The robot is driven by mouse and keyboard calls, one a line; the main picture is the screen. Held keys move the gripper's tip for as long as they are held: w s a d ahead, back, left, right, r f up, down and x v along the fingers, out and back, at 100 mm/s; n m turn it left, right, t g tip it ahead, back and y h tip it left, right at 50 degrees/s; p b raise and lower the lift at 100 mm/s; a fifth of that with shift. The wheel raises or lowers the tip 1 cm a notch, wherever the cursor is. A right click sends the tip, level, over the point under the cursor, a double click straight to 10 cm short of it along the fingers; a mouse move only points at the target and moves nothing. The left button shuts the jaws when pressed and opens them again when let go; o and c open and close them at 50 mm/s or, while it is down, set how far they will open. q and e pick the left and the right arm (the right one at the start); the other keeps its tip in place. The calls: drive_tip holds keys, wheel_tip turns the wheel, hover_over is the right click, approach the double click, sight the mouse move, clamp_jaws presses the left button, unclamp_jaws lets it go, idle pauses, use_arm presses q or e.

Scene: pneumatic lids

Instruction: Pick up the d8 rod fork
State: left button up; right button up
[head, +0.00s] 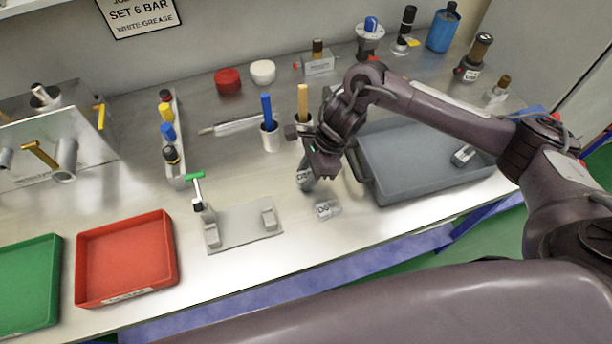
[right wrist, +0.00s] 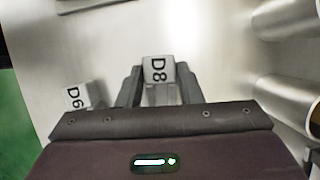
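The d8 rod fork (right wrist: 158,70) is a small grey block marked D8, lying between the two fingers of my right gripper (right wrist: 160,88) in the right wrist view. The fingers stand close along both its sides; whether they press on it is not clear. In the head view the fork (head: 304,178) shows just below my right gripper, low over the bench and partly hidden by it. A similar grey block marked D6 (head: 327,208) lies close by, and it also shows in the right wrist view (right wrist: 75,97). My left gripper is not in view.
A grey tray (head: 362,185) stands to the right of the gripper, with a small part inside. Cups with a blue (head: 267,110) and a tan handle stand behind. A grey fixture (head: 240,228), red tray (head: 84,265) and green tray (head: 55,285) are to the left.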

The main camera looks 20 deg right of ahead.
drive_tip(key=c, duration=0.5)
drive_tip(key=shift+c, duration=0.2)
drive_tip(key=shift+r, duration=0.15)
